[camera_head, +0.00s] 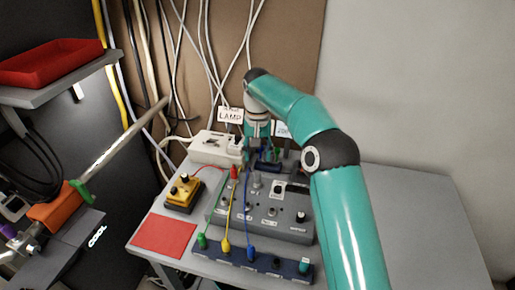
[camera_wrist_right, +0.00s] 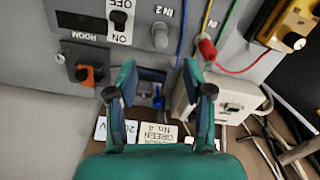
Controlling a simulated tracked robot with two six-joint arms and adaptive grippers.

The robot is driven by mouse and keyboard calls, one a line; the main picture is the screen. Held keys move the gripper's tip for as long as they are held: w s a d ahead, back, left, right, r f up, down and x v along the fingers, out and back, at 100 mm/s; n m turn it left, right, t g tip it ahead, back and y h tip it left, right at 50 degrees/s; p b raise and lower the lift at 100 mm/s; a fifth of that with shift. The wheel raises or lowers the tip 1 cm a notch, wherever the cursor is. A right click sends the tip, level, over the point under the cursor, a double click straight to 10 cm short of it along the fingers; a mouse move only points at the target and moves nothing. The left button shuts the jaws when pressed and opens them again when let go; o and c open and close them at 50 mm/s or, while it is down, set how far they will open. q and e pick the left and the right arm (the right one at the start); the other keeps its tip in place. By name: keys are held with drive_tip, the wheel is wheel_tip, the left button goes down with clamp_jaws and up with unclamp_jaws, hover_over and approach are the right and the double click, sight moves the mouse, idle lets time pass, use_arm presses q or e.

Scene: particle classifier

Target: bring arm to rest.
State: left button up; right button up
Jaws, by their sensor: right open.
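My right arm (camera_head: 340,215) reaches in teal from the lower right, bends at its elbow and points down at the back of the grey table. My right gripper (camera_head: 262,150) is above the back edge of the grey control box (camera_head: 262,222). In the right wrist view its two fingers (camera_wrist_right: 160,76) are spread apart, with nothing held between them. A blue part (camera_wrist_right: 151,101) shows between and beyond the fingers; I cannot tell whether they touch it. My left gripper is not in view.
A white box (camera_head: 213,147) stands at the back left, near a LAMP label (camera_head: 230,115). A yellow box (camera_head: 182,192), a red sheet (camera_head: 165,235) and a dark blue socket strip (camera_head: 250,262) with plugged cables lie around. The table's right side (camera_head: 430,220) is clear.

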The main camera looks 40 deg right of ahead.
drive_tip(key=shift+r, duration=0.95)
